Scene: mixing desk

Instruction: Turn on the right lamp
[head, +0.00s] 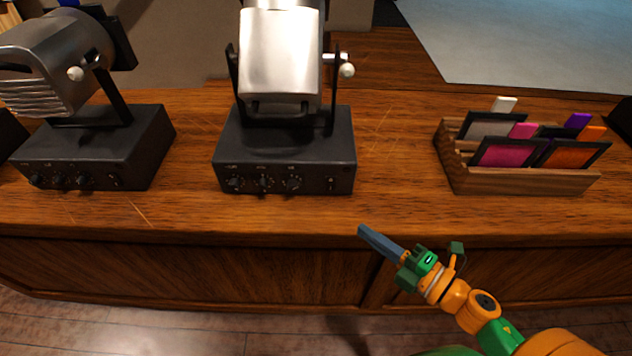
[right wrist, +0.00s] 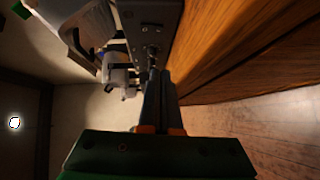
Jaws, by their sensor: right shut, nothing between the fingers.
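The right lamp (head: 279,55) has a silver head on a black base box (head: 285,140) in the middle of the head view. The base front carries several knobs and, at its right end, a small switch (head: 331,185). A dark base front (right wrist: 146,22) shows at the top of the right wrist view, with a small dark control just beyond the fingertips. My right gripper (head: 363,232) is shut and empty, in front of the desk edge, below and right of the switch in the head view. Its fingers (right wrist: 161,75) also show in the wrist view. My left gripper is not in view.
A second lamp (head: 62,60) on a similar base stands at the left. A wooden rack (head: 520,181) with coloured cards stands on the right of the desk (head: 395,170). The desktop between the right lamp and the rack is clear.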

